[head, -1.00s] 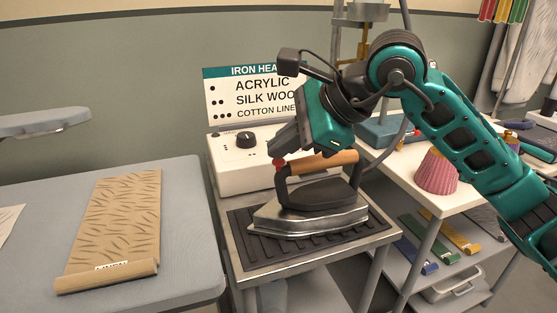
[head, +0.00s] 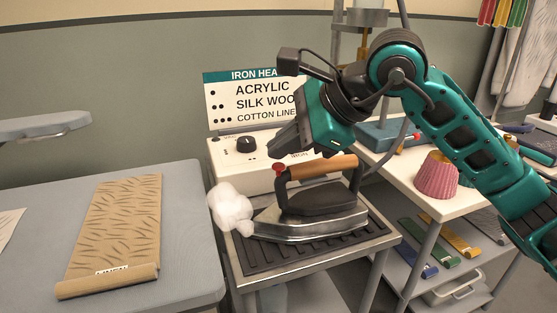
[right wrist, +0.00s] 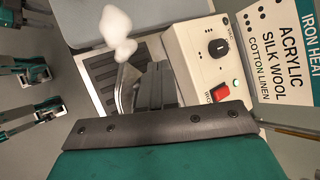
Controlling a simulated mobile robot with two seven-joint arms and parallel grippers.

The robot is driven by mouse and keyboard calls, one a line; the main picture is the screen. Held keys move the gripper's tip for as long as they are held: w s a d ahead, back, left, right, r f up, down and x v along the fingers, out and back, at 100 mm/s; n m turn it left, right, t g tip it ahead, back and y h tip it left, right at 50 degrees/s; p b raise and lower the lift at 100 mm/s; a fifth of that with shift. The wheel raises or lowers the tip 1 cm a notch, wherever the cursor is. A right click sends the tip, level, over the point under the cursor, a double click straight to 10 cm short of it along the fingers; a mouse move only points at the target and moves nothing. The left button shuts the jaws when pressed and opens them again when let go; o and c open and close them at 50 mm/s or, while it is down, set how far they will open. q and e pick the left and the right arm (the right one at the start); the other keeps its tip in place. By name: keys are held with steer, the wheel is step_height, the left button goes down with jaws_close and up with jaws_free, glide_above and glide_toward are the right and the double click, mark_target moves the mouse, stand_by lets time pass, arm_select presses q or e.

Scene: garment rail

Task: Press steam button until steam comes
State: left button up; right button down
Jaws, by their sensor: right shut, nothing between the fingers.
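The iron (head: 315,205) stands on the ribbed dark rest of a metal stand, its tip to the left. It has a wooden handle (head: 325,166) and a red steam button (head: 279,168) at the handle's front end. A white puff of steam (head: 230,208) hangs at the iron's tip; it also shows in the right wrist view (right wrist: 118,30). My right gripper (head: 278,148) is shut and empty, just above the red button. In the right wrist view, my dark fingers (right wrist: 157,88) hide the button and most of the iron. My left gripper is not seen.
Behind the iron stands a white control box (head: 225,165) with a black dial (head: 246,143), red switch (right wrist: 219,92) and lit green lamp (right wrist: 237,83). A heat chart (head: 240,100) rises behind it. Left, a board (head: 195,250) bears a linen roll (head: 115,230). Right, a pink cup-like thing (head: 437,177).

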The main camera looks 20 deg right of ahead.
mark_target(283, 167)
steer(key=shift+r, duration=0.3)
step_height(283, 167, up, 5)
steer(key=p, duration=0.3)
steer(key=shift+p, duration=0.3)
steer(key=shift+f, duration=0.1)
